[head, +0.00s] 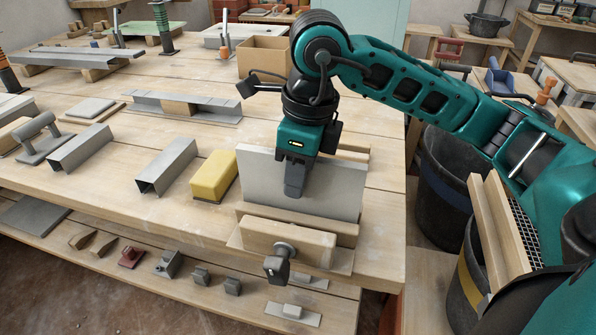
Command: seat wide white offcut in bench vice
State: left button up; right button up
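The wide white offcut (338,188) is a flat pale panel standing upright on its long edge. Its lower edge sits between the wooden jaws of the bench vice (288,238) at the front right of the bench. My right gripper (294,188) comes down from above at the panel's middle. One finger shows in front of the panel's near face; the other is hidden behind it, and the gripper appears shut on the panel. How deep the panel sits between the jaws is hidden by the front jaw. My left gripper is not in view.
A yellow sponge-like block (214,175) lies just left of the vice. Grey metal channels (168,165) and a trowel-like float (42,138) lie farther left. A cardboard box (264,56) stands behind. Black buckets (446,180) stand right of the bench edge. Small parts lie on the lower shelf (150,285).

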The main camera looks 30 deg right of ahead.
jog(key=o, duration=0.4)
jog(key=shift+o, duration=0.2)
jog(key=r+p, duration=0.1)
jog(key=r, duration=0.3)
jog(key=r+p, duration=0.1)
jog(key=r, duration=0.3)
jog(key=s+d+r+p, duration=0.1)
jog(key=r, duration=0.4)
jog(key=shift+s+p, duration=0.1)
jog(key=shift+p, duration=0.25)
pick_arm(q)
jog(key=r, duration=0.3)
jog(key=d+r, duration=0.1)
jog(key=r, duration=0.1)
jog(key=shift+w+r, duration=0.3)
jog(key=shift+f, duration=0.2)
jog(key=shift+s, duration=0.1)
pick_arm(e)
jog(key=shift+f, duration=0.1)
